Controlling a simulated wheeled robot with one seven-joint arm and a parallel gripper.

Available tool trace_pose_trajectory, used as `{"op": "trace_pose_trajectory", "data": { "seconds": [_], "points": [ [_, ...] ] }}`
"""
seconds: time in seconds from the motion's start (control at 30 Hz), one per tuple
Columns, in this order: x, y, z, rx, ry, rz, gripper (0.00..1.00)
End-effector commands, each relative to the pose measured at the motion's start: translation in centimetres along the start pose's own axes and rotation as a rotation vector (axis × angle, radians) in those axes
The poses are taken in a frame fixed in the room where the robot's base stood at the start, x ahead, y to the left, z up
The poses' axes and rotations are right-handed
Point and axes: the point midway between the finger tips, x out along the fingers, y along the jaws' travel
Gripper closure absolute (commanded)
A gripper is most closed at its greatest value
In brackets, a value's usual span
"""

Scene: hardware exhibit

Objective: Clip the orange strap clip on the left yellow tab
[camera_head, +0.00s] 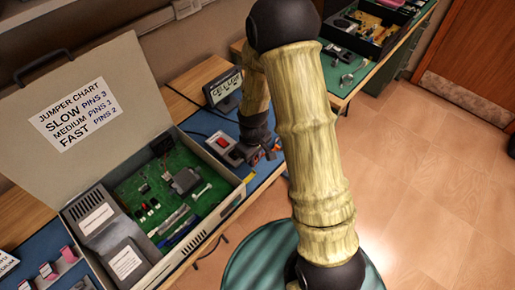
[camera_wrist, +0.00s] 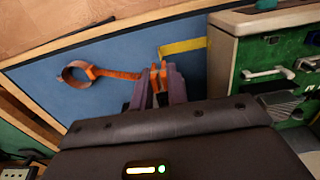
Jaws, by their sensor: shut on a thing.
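In the wrist view my gripper (camera_wrist: 158,82) is shut on the orange strap clip (camera_wrist: 112,73). The clip's strap runs left from the fingers to a round ring (camera_wrist: 75,73) over a blue mat (camera_wrist: 45,90). A yellow tab (camera_wrist: 185,46) lies just beyond my fingertips, slightly to the right. The clip's end overlaps the tab's near end in the picture; I cannot tell whether they touch.
The open grey case (camera_head: 232,205) with a green circuit board stands left of my gripper; its side is at the right in the wrist view. A display reading "CELLULAR" (camera_head: 224,88) and a grey box with a red switch (camera_head: 222,143) are close by. Open floor lies right.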

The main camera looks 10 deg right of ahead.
Motion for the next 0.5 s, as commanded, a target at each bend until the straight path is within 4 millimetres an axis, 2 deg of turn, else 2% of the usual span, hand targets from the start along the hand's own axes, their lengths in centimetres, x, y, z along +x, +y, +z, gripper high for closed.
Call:
{"op": "trace_pose_trajectory", "data": {
  "seconds": [0.27,0.5],
  "points": [
    [0.4,0.1,0.0,0.0,0.0,0.0,0.97],
    [2.1,0.1,0.0,0.0,0.0,-0.001,0.97]
  ]
}}
